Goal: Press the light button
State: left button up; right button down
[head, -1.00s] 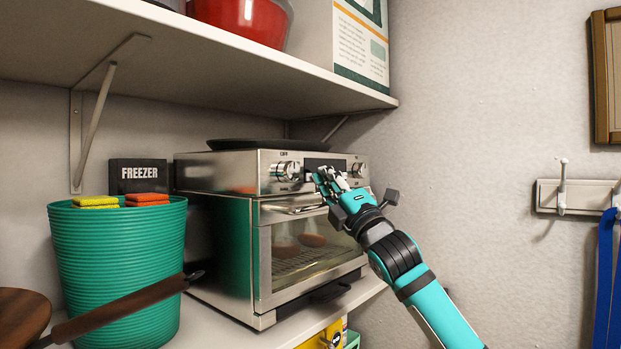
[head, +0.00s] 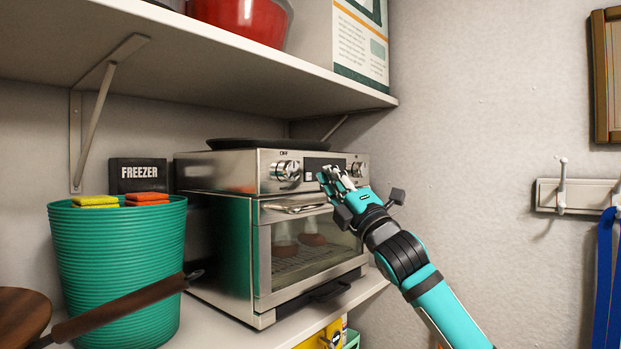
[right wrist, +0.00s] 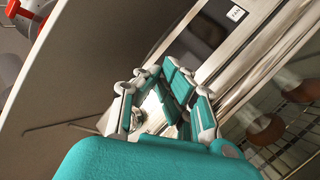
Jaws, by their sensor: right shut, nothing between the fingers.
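A steel toaster oven (head: 222,172) stands on the lower shelf, its control panel along the top front. The panel has a left knob (head: 285,170), a right knob (head: 357,169) and a dark display between them. A small button with a white label (head: 309,176) shows below the display's left end. A white label on the panel also shows in the right wrist view (right wrist: 236,13), too small to read surely. I cannot tell which control is the light button. My right gripper (head: 332,177) is shut and empty in front of the panel, hiding part of it. My left gripper is not in view.
A green ribbed bin (head: 115,265) with sponges stands left of the oven. A brown handle (head: 120,308) crosses in front of it. The upper shelf (head: 230,85) overhangs the oven. A hook rail (head: 580,196) is on the right wall. The space right of my arm is clear.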

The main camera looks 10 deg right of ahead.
jog(key=s+d, duration=0.1)
jog(key=s, duration=0.1)
jog(key=s+d, duration=0.2)
jog(key=shift+s+d+b, duration=0.3)
jog(key=shift+s, duration=0.05)
dwell(1.2)
